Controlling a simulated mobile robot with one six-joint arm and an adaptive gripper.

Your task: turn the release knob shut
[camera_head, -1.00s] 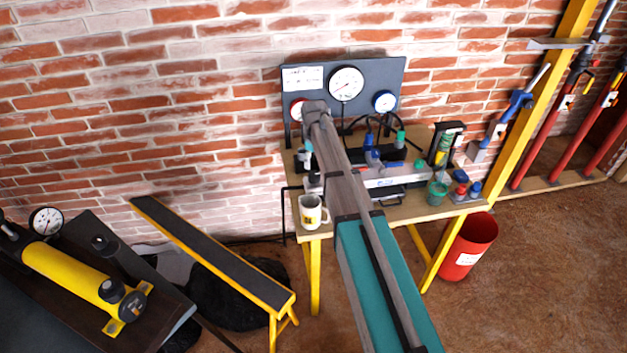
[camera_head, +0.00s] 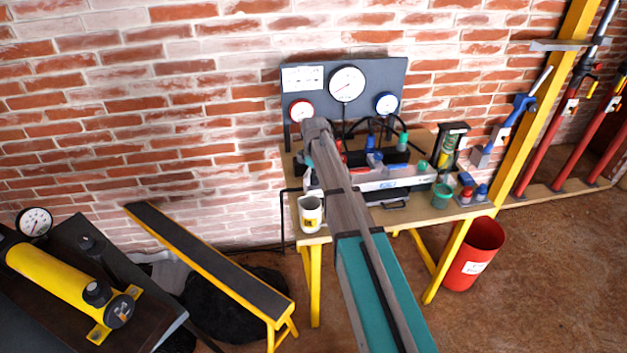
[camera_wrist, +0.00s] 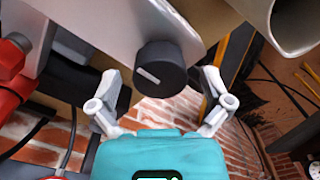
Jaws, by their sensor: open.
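A round black knob (camera_wrist: 160,70) with a white mark on its face shows in the wrist view, on the underside of a pale grey body (camera_wrist: 125,22). My gripper (camera_wrist: 162,80) is open, with one grey finger on each side of the knob in the picture. Gaps show between the fingers and the knob; I cannot tell how far the tips reach along it. In the head view my arm stretches over the workbench (camera_head: 312,236) and hides the knob and my fingers.
A white mug (camera_head: 311,213) stands at the bench's front left; a red part (camera_wrist: 14,65) is left of the knob in the wrist view. A gauge panel (camera_head: 384,72) stands behind. A red bucket (camera_head: 474,252) is at right, a yellow cylinder (camera_head: 50,274) at left.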

